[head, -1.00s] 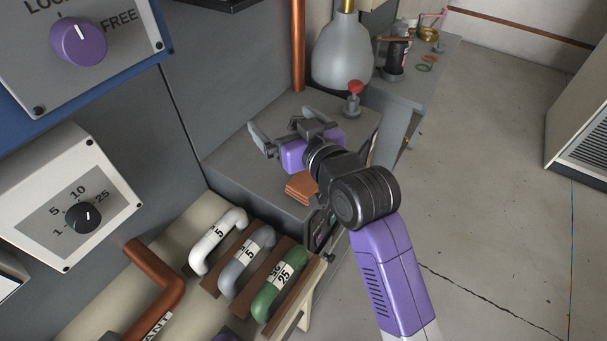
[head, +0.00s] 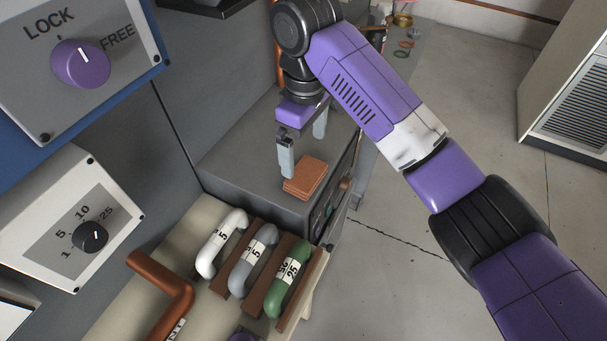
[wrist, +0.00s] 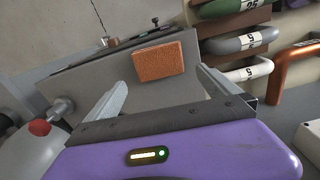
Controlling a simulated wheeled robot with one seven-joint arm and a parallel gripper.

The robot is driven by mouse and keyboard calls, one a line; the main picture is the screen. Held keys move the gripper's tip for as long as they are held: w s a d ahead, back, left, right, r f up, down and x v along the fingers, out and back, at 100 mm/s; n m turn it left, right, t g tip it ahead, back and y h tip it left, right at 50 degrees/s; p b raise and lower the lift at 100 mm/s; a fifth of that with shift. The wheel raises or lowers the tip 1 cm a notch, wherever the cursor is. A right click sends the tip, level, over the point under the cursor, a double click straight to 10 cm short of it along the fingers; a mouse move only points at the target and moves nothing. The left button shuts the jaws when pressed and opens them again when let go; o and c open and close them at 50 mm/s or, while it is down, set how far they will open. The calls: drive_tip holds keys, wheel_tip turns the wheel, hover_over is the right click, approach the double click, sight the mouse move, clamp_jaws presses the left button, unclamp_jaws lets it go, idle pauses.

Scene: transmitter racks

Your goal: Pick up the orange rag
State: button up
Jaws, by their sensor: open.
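The orange rag (head: 305,179) lies folded flat on top of the grey cabinet, near its front edge. In the wrist view the rag (wrist: 159,61) shows as an orange rectangle beyond and between my fingers. My gripper (head: 303,148) points down over the cabinet top, just behind the rag in the head view. In the wrist view my gripper (wrist: 160,90) has its two fingers spread wide with nothing between them. The rag is apart from both fingers.
White, grey and green handles (head: 254,262) stand on a beige bench in front of the cabinet. A copper pipe (head: 165,290) bends beside them. A grey flask with a red-topped valve (wrist: 40,128) stands at left in the wrist view. The cabinet top (head: 235,160) around the rag is clear.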

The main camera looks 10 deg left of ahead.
sight(306, 173)
drive_tip(key=shift+s+d+f, duration=0.15)
drive_tip(key=shift+f, duration=1.05)
drive_tip(key=shift+f+p, duration=0.6)
drive_tip(key=shift+f, duration=2.15)
drive_tip(key=shift+c, duration=0.4)
drive_tip(key=c, duration=1)
drive_tip(key=shift+r, duration=0.1)
wheel_tip(306, 173, up, 20)
drive_tip(key=shift+p, duration=0.4)
